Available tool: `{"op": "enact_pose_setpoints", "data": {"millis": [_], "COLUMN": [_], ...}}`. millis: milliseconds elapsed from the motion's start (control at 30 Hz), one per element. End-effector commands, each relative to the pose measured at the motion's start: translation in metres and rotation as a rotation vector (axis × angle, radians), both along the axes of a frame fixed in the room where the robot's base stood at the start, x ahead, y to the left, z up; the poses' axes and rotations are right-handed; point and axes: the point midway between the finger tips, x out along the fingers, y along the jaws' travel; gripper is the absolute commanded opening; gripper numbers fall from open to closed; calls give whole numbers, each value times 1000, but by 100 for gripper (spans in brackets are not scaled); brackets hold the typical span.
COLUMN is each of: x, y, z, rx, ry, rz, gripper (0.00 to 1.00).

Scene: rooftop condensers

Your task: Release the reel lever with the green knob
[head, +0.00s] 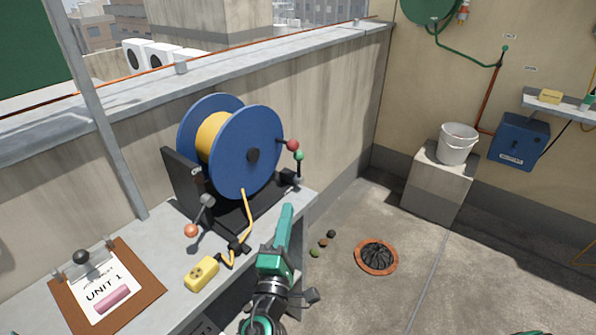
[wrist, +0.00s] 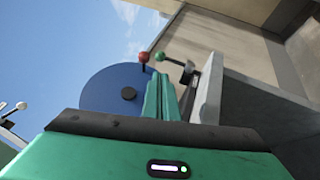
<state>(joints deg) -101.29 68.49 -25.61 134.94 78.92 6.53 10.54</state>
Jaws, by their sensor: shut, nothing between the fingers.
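A blue cable reel (head: 262,160) with yellow cable stands in a black frame on the grey bench. At its right side a short lever with a green knob (head: 299,156) rises nearly upright from a pivot. A red knob (head: 292,145) sits just above and left of it, seemingly on the reel's crank. In the wrist view the green knob (wrist: 160,56) shows beyond the fingertips, right of the red knob (wrist: 144,57). My gripper (head: 287,209) is shut and empty, below the lever in the head view and apart from it. The wrist view shows its closed fingers (wrist: 160,92).
An orange-knobbed lever (head: 190,230) is at the frame's left front. A yellow socket block (head: 202,274) and a clipboard (head: 62,291) lie on the bench. A floor drain (head: 376,256) and a white bucket (head: 457,143) are to the right. The floor between is mostly open.

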Motion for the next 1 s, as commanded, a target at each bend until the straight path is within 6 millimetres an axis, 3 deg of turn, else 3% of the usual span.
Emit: {"op": "enact_pose_setpoints", "data": {"millis": [300, 467, 1000], "x": [1, 11, 101], "y": [-1, -3, -18], "z": [0, 4, 28], "rx": [1, 2, 3], "ry": [0, -1, -1], "rz": [-1, -5, -4], "gripper": [0, 0, 0]}}
